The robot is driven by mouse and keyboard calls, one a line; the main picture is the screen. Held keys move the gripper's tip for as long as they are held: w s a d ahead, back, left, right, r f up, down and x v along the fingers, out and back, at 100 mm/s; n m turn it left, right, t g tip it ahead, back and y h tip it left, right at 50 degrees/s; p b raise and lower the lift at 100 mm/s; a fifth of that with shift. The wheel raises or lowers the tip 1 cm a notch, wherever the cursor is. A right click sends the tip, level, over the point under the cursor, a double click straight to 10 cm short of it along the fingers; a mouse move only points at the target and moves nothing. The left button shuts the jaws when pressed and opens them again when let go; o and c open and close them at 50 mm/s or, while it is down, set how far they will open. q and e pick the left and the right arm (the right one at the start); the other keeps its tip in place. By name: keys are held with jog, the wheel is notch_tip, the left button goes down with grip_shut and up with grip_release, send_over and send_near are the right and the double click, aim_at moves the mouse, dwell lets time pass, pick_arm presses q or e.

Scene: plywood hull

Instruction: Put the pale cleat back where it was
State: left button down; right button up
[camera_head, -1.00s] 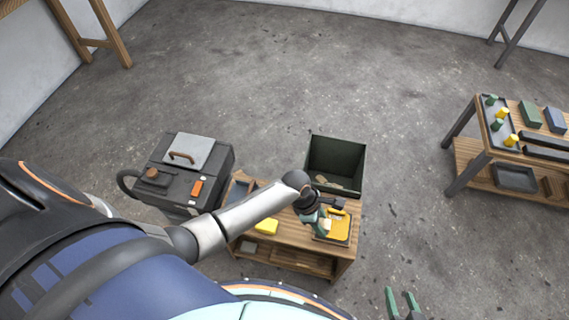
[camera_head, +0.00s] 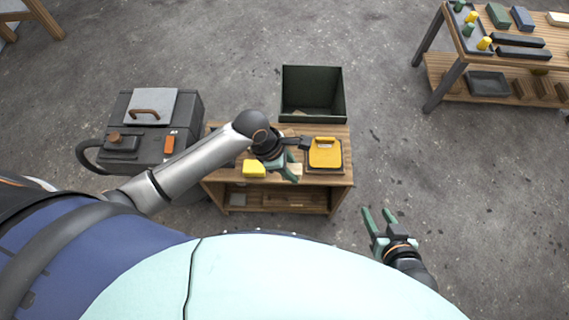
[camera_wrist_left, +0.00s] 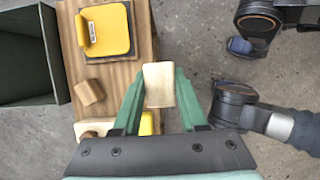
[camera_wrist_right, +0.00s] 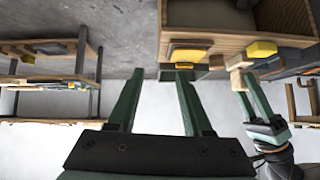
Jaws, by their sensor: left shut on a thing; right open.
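The pale cleat (camera_wrist_left: 158,84) is a small light wooden block between the fingertips of my left gripper (camera_wrist_left: 160,92), which is shut on it. In the head view my left gripper (camera_head: 291,171) is over the front of the small wooden bench (camera_head: 222,180), left of the yellow sander-like piece (camera_head: 325,152). The cleat also shows in the right wrist view (camera_wrist_right: 239,63), held clear of the bench. My right gripper (camera_head: 382,222) is open and empty, right of and in front of the bench.
A brown block (camera_wrist_left: 88,92) and another pale wooden piece (camera_wrist_left: 92,128) lie on the bench, near a yellow block (camera_head: 254,168). A dark green bin (camera_head: 312,92) stands behind. A dark machine (camera_head: 155,140) is left. A longer workbench (camera_head: 430,65) is far right; floor between is clear.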

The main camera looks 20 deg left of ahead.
pick_arm(q)
jog(key=w+a+f+b, duration=0.1)
jog(key=f, duration=0.1)
jog(key=w+a+f+b, duration=0.1)
jog(key=w+f, duration=0.1)
jog(key=w+a+f+b, duration=0.1)
jog(key=w+f, duration=0.1)
jog(key=shift+w+a+f+b, duration=0.2)
jog(key=shift+b, duration=0.1)
notch_tip(320, 180, down, 3)
jog(key=shift+w+a+f+b, duration=0.15)
jog(key=shift+f+b, duration=0.05)
jog(key=shift+b, duration=0.9)
pick_arm(e)
jog(key=w+r+n+t+y, duration=0.1)
jog(key=w+r+t, duration=0.2)
jog(key=r, duration=0.7)
jog(key=w+r+n+t+y, duration=0.2)
jog(key=w+r+t, duration=0.2)
jog(key=r+t, duration=0.3)
notch_tip(320, 180, up, 3)
jog(key=shift+d+f, duration=0.15)
jog(key=shift+d, duration=0.05)
jog(key=shift+w, duration=0.1)
pick_arm(q)
jog(key=shift+c, duration=2.2)
grip_release()
jog(key=shift+f, duration=0.15)
pick_arm(e)
jog(key=shift+f, duration=0.15)
